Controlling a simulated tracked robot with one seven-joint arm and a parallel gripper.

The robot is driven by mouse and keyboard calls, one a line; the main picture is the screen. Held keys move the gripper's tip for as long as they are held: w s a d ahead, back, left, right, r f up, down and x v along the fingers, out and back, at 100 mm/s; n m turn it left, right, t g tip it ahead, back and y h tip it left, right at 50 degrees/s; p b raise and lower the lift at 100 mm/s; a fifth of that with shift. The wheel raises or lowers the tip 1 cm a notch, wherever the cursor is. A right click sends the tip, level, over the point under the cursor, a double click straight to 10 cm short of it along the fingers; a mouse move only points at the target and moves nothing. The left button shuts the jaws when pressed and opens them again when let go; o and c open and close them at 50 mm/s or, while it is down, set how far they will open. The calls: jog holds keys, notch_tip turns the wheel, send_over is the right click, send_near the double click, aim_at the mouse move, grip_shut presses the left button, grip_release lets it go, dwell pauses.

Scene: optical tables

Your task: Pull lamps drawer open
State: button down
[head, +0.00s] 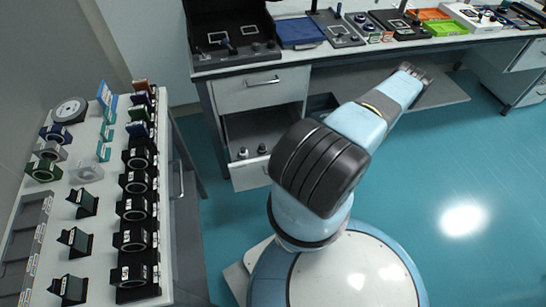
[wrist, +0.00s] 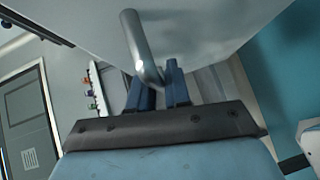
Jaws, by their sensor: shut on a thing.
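In the wrist view my gripper (wrist: 163,74) is shut on a curved metal bar handle (wrist: 133,35), with its blue fingers on both sides of the bar's lower end. The handle is fixed to a pale drawer front (wrist: 215,28). In the head view the lower drawer (head: 247,178) of the middle bench stands pulled out, with small dark-and-white lamp-like pieces (head: 243,153) inside. The drawer above it (head: 240,93) is closed. My arm covers the right part of the open drawer, and I cannot make out my fingers or the held handle there.
A side table (head: 90,250) with several black mounts and optical parts stands at the left. The bench top holds a blue tray (head: 300,31), an orange tray (head: 428,14) and a green tray (head: 446,28). The teal floor (head: 440,200) at the right is clear.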

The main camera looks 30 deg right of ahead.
jog(key=s+a, duration=0.1)
jog(key=s, duration=0.5)
jog(key=shift+s+a+f, duration=0.2)
jog(key=shift+s+a, duration=0.1)
jog(key=shift+a, duration=0.05)
jog(key=c, duration=1.2)
grip_release()
jog(key=shift+c, duration=0.2)
jog(key=shift+o, duration=0.2)
jog(key=shift+w+a+r, duration=0.1)
